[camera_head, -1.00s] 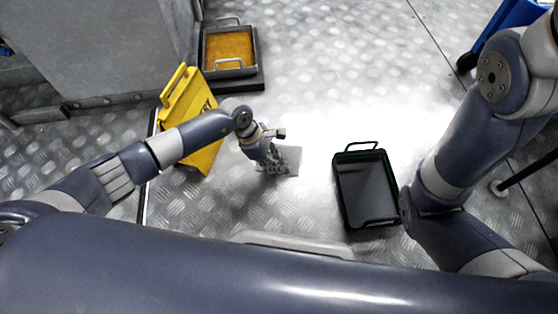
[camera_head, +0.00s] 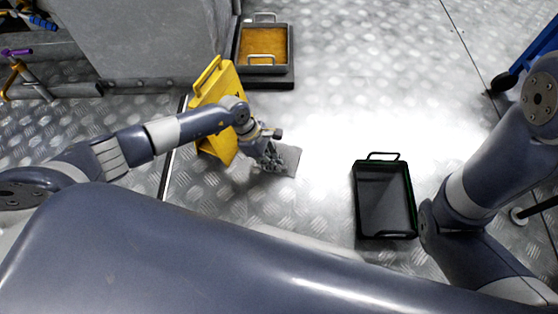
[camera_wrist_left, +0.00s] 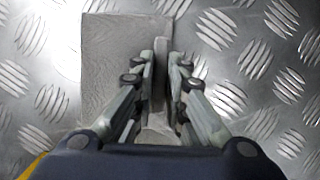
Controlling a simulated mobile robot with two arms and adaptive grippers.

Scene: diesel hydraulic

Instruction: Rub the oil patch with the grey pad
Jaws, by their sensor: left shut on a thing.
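The grey pad (camera_head: 288,161) is a flat square on or just above the metal floor, right of the yellow sign. In the left wrist view its textured face (camera_wrist_left: 108,62) shows left of the fingers. My left gripper (camera_head: 272,160) points down over the pad. In the wrist view its fingers (camera_wrist_left: 160,80) are shut on the pad's upright grip. I cannot make out the oil patch on the bright floor; the pad and gripper hide part of it. My right arm shows at the right, but its gripper is out of view.
A yellow folding sign (camera_head: 218,110) stands close to my left wrist. A black tray (camera_head: 357,205) with handles lies to the right. A tray with an orange bottom (camera_head: 288,48) sits at the back beside a grey cabinet (camera_head: 150,38). Bare floor lies between them.

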